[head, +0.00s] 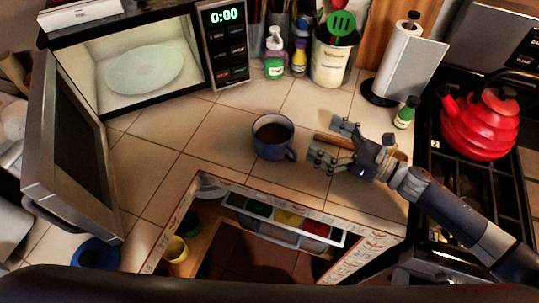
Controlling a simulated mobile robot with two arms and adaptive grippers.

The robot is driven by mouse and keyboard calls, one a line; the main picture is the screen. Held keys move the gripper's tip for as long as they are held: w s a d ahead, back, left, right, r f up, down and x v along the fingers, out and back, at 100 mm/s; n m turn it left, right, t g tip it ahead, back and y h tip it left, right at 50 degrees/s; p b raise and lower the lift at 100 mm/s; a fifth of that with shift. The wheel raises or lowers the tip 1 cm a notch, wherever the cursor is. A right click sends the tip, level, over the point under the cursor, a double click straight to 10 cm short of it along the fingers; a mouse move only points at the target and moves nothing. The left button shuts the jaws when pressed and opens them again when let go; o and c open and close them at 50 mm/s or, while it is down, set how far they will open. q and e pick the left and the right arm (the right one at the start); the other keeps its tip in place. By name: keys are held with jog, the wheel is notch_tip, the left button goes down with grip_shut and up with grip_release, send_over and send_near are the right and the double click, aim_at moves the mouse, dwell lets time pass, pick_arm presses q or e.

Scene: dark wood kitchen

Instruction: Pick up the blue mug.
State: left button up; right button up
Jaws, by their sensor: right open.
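The blue mug (262,146) stands upright on the tiled counter near its inner corner. It holds something dark, and its handle (291,154) points to the lower right. My right gripper (325,142) comes in from the right and is just to the right of the mug. Its fingers are spread apart, one farther back and one nearer the handle. It looks empty and apart from the mug. My left gripper is not in view.
A microwave with its door (75,145) open stands at the left, a white plate (146,69) inside. Behind are bottles (274,65), a utensil crock (330,60) and a paper towel roll (405,50). A brown wooden item (333,141) lies by my gripper. A red kettle (482,125) sits on the stove.

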aim_at(292, 139)
jog(key=shift+s+a+f+n+g, duration=0.1)
jog(key=shift+s+f+n+g, duration=0.15)
jog(key=shift+s+n, duration=0.25)
jog(key=shift+s+a+f+n+g, duration=0.15)
jog(key=shift+s+f+n, duration=0.1)
jog(key=shift+s+n, duration=0.2)
jog(key=shift+s+a+n+g+y, duration=0.1)
jog(key=shift+s+n+g+y, duration=0.2)
jog(key=shift+s+n+y, duration=0.1)
jog(key=p+x, duration=0.1)
jog(key=x, duration=0.4)
jog(key=shift+w+a+p, duration=0.15)
jog(key=shift+p, duration=0.25)
jog(key=p+x, duration=0.2)
jog(key=x, duration=0.2)
jog(key=shift+a+f+p, duration=0.15)
jog(key=shift+a+p, duration=0.2)
jog(key=shift+a, duration=0.1)
jog(key=shift+w+a+f, duration=0.15)
jog(key=shift+a, duration=0.05)
jog(key=shift+d, duration=0.1)
jog(key=c, duration=1.2)
